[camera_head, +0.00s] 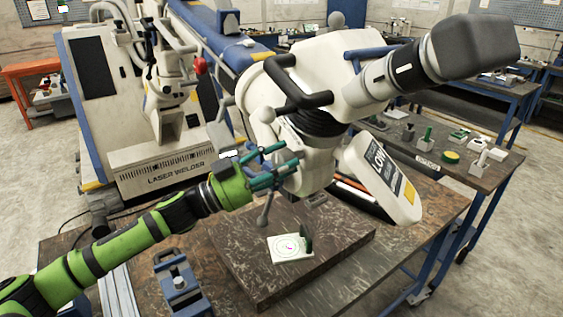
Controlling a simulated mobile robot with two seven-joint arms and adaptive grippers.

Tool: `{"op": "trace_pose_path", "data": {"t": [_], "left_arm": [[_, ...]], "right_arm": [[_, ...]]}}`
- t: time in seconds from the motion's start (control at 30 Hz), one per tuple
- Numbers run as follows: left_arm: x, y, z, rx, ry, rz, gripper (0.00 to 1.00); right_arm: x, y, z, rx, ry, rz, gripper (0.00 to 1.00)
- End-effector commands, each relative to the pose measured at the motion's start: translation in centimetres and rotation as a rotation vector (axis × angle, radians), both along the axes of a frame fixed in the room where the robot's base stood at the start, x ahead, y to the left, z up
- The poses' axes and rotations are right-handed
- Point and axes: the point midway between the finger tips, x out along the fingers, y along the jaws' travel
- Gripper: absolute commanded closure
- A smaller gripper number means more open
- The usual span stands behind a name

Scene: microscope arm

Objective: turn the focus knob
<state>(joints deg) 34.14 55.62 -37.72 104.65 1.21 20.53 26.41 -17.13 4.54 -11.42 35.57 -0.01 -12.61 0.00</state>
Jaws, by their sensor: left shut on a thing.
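The microscope head (345,62) is a large white body with black handles and a dark eyepiece tube (425,62) at the upper right. My left gripper (281,167) reaches in from the left at its lower left side. Its teal fingers are shut around the focus knob, which the fingers mostly hide. I cannot make out the knob's turn angle. Grey lever handles (265,212) stick out below the fingers. My right gripper is not in view.
A small white plate with a printed target (290,247) lies on a dark slab (240,267) below the head. A blue vise (180,284) stands on the bench at the lower left. A white laser welder (160,165) stands behind my left arm.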

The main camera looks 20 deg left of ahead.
Motion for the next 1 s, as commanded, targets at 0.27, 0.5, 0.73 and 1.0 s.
{"op": "trace_pose_path", "data": {"t": [0.27,0.5,0.73,1.0], "left_arm": [[0.0,0.1,1.1,-0.008,-0.018,-0.002,0.82],[0.0,0.1,0.8,-0.006,-0.013,-0.001,0.3],[0.0,0.1,0.5,-0.004,-0.008,0.001,0.3],[-1.5,2.0,-0.5,-0.002,-0.002,0.003,0.3]], "right_arm": [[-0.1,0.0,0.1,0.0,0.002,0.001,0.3],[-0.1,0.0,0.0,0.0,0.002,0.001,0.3],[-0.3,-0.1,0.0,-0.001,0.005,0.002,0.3],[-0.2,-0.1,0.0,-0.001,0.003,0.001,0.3]]}}
